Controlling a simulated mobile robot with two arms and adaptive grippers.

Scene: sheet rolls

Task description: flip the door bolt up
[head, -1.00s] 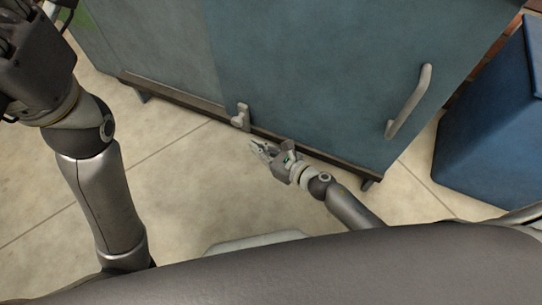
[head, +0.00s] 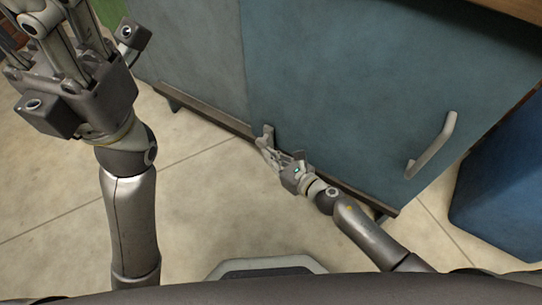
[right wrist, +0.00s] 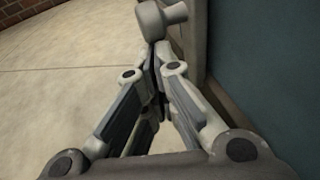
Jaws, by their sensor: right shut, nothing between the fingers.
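The door bolt (head: 268,132) is a small grey fitting at the bottom edge of the blue-green cabinet door (head: 350,90). In the right wrist view its rounded knob (right wrist: 154,20) is just beyond my fingertips. My right gripper (head: 262,147) is shut and empty, right at the bolt from the floor side. Its fingertips also show together in the right wrist view (right wrist: 156,48), close under the knob; I cannot tell whether they touch it. My left gripper (head: 55,25) is raised at the upper left, away from the bolt; its fingertips are partly cut off.
A grey door handle (head: 432,145) sticks out at the right of the door. A dark rail (head: 215,118) runs along the cabinet's base. A blue box (head: 505,195) stands to the right. The tiled floor (head: 200,205) in front is clear.

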